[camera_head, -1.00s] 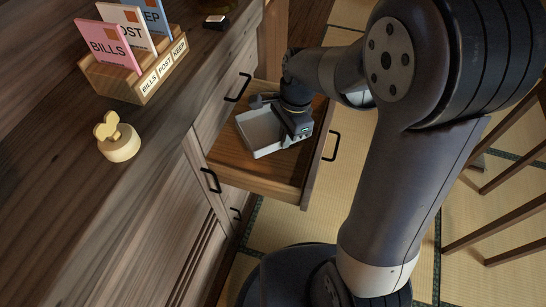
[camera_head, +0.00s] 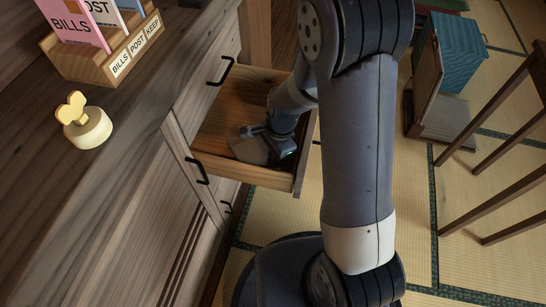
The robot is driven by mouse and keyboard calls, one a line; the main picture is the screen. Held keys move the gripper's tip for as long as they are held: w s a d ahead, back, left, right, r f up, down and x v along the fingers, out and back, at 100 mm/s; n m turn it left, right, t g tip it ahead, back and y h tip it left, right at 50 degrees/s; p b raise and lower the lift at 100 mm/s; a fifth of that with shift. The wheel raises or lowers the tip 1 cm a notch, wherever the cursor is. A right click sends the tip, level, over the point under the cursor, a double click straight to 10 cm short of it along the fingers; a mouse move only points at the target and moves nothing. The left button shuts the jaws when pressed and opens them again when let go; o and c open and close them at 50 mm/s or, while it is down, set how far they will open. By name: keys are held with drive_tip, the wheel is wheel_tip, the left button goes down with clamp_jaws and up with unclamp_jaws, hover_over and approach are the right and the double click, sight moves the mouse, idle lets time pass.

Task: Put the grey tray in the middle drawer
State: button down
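The open drawer (camera_head: 240,174) stands out from the wooden cabinet, below a closed drawer front with a black handle (camera_head: 221,72). The grey tray (camera_head: 248,149) is within the drawer's outline, near its near side wall. Only part of the tray shows; my gripper and wrist cover its right side. My gripper (camera_head: 277,146) reaches down into the drawer area at the tray's right side. Its fingertips are hidden, so I cannot tell whether it grips the tray. I cannot tell whether the tray rests on the drawer's bottom.
The cabinet top holds a wooden letter holder (camera_head: 108,62) with cards and a cream knob-topped object (camera_head: 84,127). Lower black handles (camera_head: 197,170) jut from the cabinet front. A blue box (camera_head: 452,52) and dark wooden legs (camera_head: 492,150) stand at right. Tatami floor between is open.

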drive_tip(key=c, duration=2.1)
unclamp_jaws()
drive_tip(key=shift+f, duration=0.1)
drive_tip(key=o, duration=0.5)
drive_tip(key=shift+c, duration=0.2)
wheel_tip(320, 180, up, 12)
drive_tip(key=d+p, duration=0.1)
drive_tip(key=p, duration=0.2)
drive_tip(key=shift+w+d, duration=0.3)
drive_tip(key=shift+w, duration=0.05)
